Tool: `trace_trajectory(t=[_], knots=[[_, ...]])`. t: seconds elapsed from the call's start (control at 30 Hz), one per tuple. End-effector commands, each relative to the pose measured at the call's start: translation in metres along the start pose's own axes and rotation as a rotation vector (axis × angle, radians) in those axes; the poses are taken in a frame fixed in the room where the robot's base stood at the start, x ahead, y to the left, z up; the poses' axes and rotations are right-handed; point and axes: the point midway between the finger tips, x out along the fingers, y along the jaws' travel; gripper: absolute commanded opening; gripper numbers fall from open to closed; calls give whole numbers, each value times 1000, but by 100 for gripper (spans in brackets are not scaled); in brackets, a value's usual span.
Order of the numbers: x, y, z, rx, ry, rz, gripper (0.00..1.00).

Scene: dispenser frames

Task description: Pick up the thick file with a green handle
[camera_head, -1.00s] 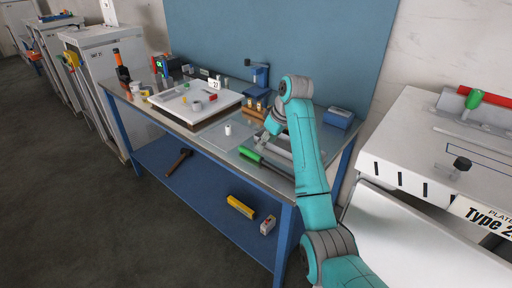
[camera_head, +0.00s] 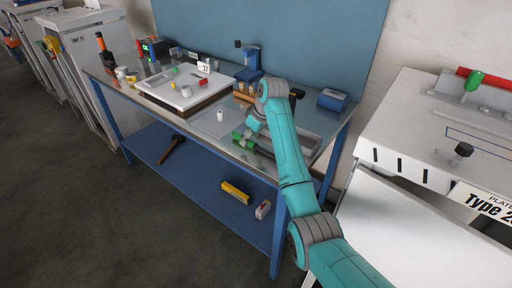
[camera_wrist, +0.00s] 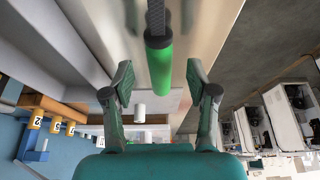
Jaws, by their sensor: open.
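The thick file shows its green handle (camera_wrist: 158,65) in the wrist view, with a dark shaft running up out of the picture. In the head view, part of the green handle (camera_head: 237,134) shows on the front part of the workbench (camera_head: 200,125), and my arm hides much of the file. My gripper (camera_wrist: 158,78) is open in the wrist view, with one finger on each side of the handle and visible gaps between. Whether the handle lies fully between the fingertips in depth I cannot tell. In the head view my gripper (camera_head: 246,138) is low over the bench beside the handle.
A white cylinder (camera_head: 220,115) stands left of the handle. A white board (camera_head: 168,95) with small parts, a blue vise (camera_head: 250,68) and a blue box (camera_head: 333,99) stand further back. A grey tray (camera_head: 312,141) lies right of my arm. A white machine (camera_head: 400,145) stands at the right.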

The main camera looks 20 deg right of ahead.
Motion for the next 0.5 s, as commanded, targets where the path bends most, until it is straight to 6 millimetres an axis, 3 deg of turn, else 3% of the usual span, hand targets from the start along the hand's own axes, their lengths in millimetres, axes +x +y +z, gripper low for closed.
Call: trace_trajectory(t=[0.2, 0.43, 0.5], knots=[[20, 0, 0, 1, -1, -1, 58], [20, 0, 0, 0, 0, 0, 58], [20, 0, 0, 0, 0, 0, 40]])
